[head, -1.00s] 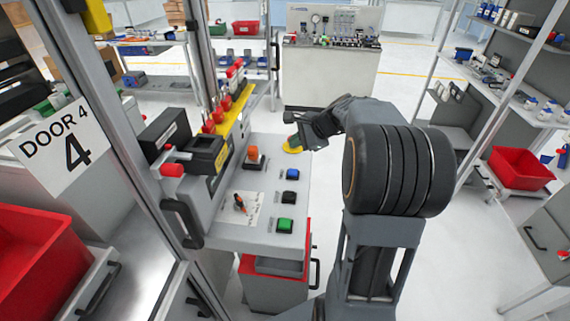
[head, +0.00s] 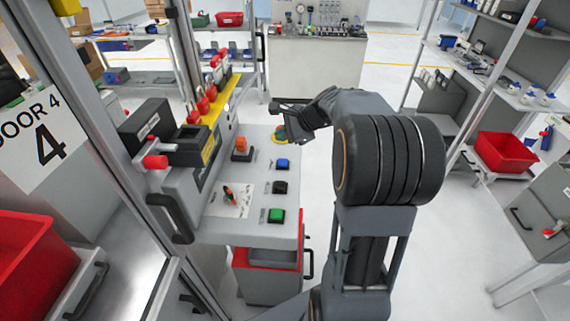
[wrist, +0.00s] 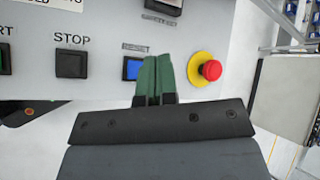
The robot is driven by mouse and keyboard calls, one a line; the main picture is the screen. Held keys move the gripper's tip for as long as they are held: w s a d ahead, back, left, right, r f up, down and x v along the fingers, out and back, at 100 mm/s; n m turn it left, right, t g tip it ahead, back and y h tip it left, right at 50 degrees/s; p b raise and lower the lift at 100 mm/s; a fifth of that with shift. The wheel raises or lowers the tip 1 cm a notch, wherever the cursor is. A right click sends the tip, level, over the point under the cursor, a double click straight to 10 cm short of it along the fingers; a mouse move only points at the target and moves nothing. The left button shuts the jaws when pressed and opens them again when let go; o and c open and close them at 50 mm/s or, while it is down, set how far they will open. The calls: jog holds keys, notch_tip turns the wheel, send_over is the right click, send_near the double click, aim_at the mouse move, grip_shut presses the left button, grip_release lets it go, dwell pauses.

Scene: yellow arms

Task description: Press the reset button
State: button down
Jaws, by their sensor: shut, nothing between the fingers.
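The reset button is the blue square one (head: 282,164) on the sloped grey panel (head: 254,208). In the wrist view, the blue button (wrist: 132,68) sits under a "RESET" label, partly hidden by my gripper's fingers. My gripper (wrist: 152,62) is shut and empty, its two green fingers together, in front of the panel just right of the blue button. In the head view, my gripper (head: 281,132) is over the panel's far right corner, beyond the blue button. I cannot tell how far the tips are from the panel.
A red emergency button on a yellow disc (wrist: 208,70) is right of my fingers. A black STOP button (wrist: 71,64) is to the left. A green button (head: 276,215) and an orange one (head: 241,145) are also on the panel. Open floor lies right of my arm.

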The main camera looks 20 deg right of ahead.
aim_at(283, 162)
jog(key=shift+f+b, duration=2.55)
jog(key=shift+f, duration=0.95)
jog(key=shift+f, duration=0.1)
jog(key=shift+w+f, duration=0.1)
jog(key=shift+f, duration=0.2)
jog(key=shift+f+b, duration=0.45)
jog(key=shift+b, duration=0.1)
jog(key=shift+r+p, duration=0.75)
jog(key=shift+r, duration=0.1)
jog(key=shift+r, duration=0.15)
notch_tip(283, 162, up, 5)
jog(key=p, duration=0.4)
